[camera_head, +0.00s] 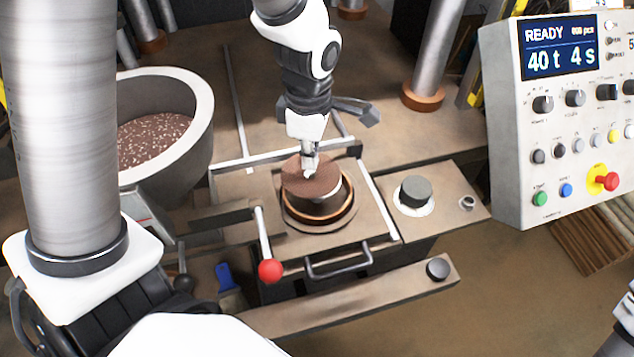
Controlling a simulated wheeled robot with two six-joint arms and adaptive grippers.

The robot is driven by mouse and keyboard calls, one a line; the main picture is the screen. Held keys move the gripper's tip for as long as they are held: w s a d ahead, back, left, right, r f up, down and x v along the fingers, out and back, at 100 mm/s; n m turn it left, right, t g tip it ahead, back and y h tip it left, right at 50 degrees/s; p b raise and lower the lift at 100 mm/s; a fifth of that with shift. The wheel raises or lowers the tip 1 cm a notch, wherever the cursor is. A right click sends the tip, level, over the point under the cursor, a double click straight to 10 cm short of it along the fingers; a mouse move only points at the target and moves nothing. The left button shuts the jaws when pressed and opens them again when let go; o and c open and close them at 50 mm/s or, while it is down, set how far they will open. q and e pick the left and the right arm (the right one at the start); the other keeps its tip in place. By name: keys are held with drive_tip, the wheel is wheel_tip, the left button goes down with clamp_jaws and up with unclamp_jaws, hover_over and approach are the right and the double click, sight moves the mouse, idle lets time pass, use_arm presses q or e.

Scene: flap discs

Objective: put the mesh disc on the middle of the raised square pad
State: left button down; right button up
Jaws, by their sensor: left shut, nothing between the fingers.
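A brown round piece with a grainy flat top (300,183) sits at the round mould in the middle of the press; I cannot tell whether this is the mesh disc. A copper-brown ring (347,208) surrounds its lower part. The mould is set in a square plate (258,192) edged with metal bars; I cannot make out for sure which surface is the raised square pad. My left gripper (311,172) points down from the top, its fingers shut and empty, with the tips over or touching the brown top.
A grey bowl (205,105) of brown grains stands at left. A red-knobbed lever (270,270) and a front handle (340,262) stick out near the mould. A dark round knob (415,192) sits right of it. The control panel (510,130) stands at right, and metal columns rise behind.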

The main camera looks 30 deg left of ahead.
sight(317, 178)
use_arm(q)
drive_tip(key=shift+s+d, duration=0.1)
idle(0.4)
drive_tip(key=shift+f, duration=0.15)
drive_tip(key=shift+f+b, duration=0.65)
drive_tip(key=shift+f, duration=0.3)
idle(0.4)
drive_tip(key=shift+d+p, duration=0.35)
drive_tip(key=shift+p, duration=0.15)
idle(0.4)
drive_tip(key=shift+d+f, duration=0.1)
drive_tip(key=shift+d, duration=0.05)
drive_tip(key=shift+s+d+p, duration=0.1)
drive_tip(key=shift+s+p, duration=0.05)
drive_tip(key=shift+p, duration=0.15)
drive_tip(key=shift+d+f, duration=0.1)
idle(0.3)
